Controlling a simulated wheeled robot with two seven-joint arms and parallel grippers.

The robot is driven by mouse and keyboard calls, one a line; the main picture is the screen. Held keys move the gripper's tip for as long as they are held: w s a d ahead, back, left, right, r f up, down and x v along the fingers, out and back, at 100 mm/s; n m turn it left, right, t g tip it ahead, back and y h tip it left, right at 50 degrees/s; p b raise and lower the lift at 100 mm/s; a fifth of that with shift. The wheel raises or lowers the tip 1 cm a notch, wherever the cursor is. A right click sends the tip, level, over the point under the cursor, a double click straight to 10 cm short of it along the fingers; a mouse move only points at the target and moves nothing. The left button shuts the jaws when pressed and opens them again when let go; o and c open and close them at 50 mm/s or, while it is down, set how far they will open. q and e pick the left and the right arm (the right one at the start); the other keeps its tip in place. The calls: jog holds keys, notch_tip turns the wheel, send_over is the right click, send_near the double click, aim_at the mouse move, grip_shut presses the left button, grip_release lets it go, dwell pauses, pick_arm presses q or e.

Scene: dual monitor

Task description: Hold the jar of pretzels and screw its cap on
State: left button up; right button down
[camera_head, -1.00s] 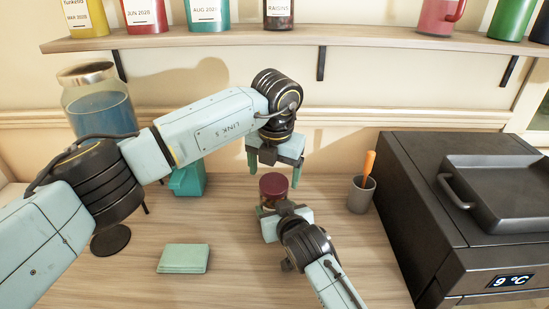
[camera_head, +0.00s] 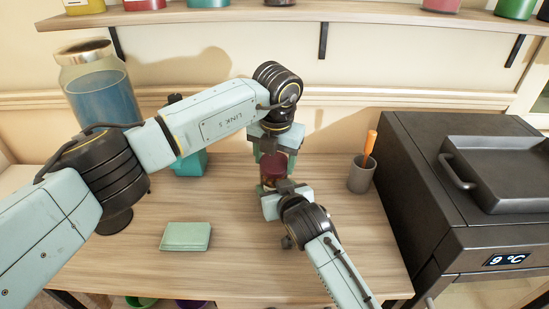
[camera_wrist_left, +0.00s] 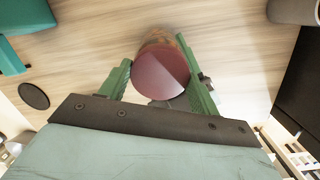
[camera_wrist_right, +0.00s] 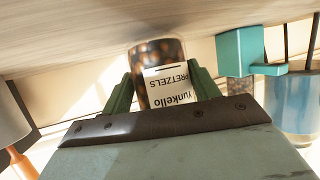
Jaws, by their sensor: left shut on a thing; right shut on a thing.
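The pretzel jar (camera_wrist_right: 160,75) shows in the right wrist view, upside down there, with a white label reading "Yunkello Pretzels". My right gripper (camera_head: 278,187) is shut on the jar's body from the near side. The dark red cap (camera_head: 273,166) is at the top of the jar, and its flat top shows in the left wrist view (camera_wrist_left: 160,76). My left gripper (camera_head: 273,152) points down from above and is shut on the cap, one green finger on each side. I cannot tell how tightly the cap sits on the jar.
A grey cup (camera_head: 361,176) with an orange-handled tool stands to the right, near a dark appliance (camera_head: 430,190) carrying a tray. A green folded cloth (camera_head: 186,237) lies at left front. A blue-filled dispenser (camera_head: 100,95) and teal box (camera_head: 190,164) stand behind my left arm.

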pick_arm(q)
jog(key=shift+m, duration=0.8)
jog(key=o, duration=1.2)
jog(key=shift+c, duration=0.2)
jog(key=shift+r, duration=0.1)
notch_tip(320, 180, up, 12)
jog(key=s, duration=0.1)
jog(key=shift+s+d, duration=0.15)
jog(key=shift+s, duration=0.2)
pick_arm(e)
jog(key=shift+c, duration=1.5)
grip_release()
